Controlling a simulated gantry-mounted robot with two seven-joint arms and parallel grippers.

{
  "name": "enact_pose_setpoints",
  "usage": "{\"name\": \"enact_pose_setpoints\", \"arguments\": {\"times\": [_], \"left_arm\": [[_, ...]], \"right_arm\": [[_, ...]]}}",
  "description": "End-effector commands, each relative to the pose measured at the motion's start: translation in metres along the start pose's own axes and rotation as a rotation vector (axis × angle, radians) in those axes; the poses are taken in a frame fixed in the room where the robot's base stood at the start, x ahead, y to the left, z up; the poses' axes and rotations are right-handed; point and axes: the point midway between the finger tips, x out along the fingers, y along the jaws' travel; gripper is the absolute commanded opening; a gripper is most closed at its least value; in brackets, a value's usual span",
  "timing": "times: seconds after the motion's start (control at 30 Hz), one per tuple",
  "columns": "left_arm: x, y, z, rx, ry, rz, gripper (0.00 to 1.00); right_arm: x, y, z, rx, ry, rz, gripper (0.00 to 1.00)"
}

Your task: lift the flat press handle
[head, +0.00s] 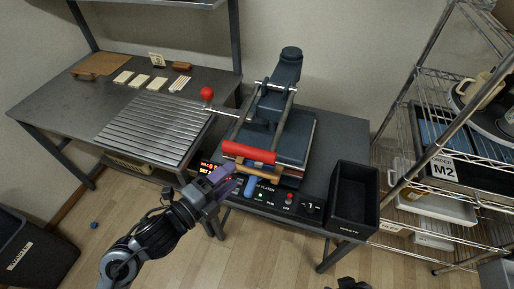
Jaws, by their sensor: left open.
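The flat press (293,140) stands on a dark table, with a dark upper plate and a column at the back. Its red handle bar (248,152) lies low across the front left of the press, joined to metal side arms. My left gripper (227,182), with purple fingers, is open and empty just below and left of the handle, apart from it as far as I can see. A dark part at the bottom edge (352,284) looks like my right gripper; its fingers cannot be made out.
A control panel (268,194) with a red button sits below the handle. A black bin (353,197) stands to its right. A red-knobbed lever (207,94) sticks out left over a slatted rack (155,127). A wire shelf (440,130) stands at right.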

Motion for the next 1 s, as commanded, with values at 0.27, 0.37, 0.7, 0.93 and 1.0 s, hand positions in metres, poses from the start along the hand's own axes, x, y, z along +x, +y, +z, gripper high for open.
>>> {"name": "enact_pose_setpoints", "arguments": {"times": [0.27, 0.37, 0.7, 0.93, 1.0], "left_arm": [[0.016, -0.023, 0.007, 0.041, -0.004, -0.040, 0.60], [0.029, -0.024, 0.007, 0.038, -0.004, -0.039, 0.60], [0.083, -0.026, 0.007, 0.038, -0.005, -0.039, 0.60], [0.106, -0.026, 0.007, 0.039, -0.005, -0.038, 0.60], [0.109, -0.025, 0.007, 0.039, -0.005, -0.038, 0.60]], "right_arm": [[0.004, -0.006, 0.008, 0.009, -0.016, -0.016, 0.43], [-0.001, -0.006, 0.006, 0.011, -0.012, -0.016, 0.43], [-0.015, -0.004, -0.001, 0.010, -0.007, -0.012, 0.43], [-0.019, -0.001, -0.002, 0.002, -0.007, -0.005, 0.43], [-0.020, -0.001, -0.003, 0.000, -0.007, -0.004, 0.43]]}}
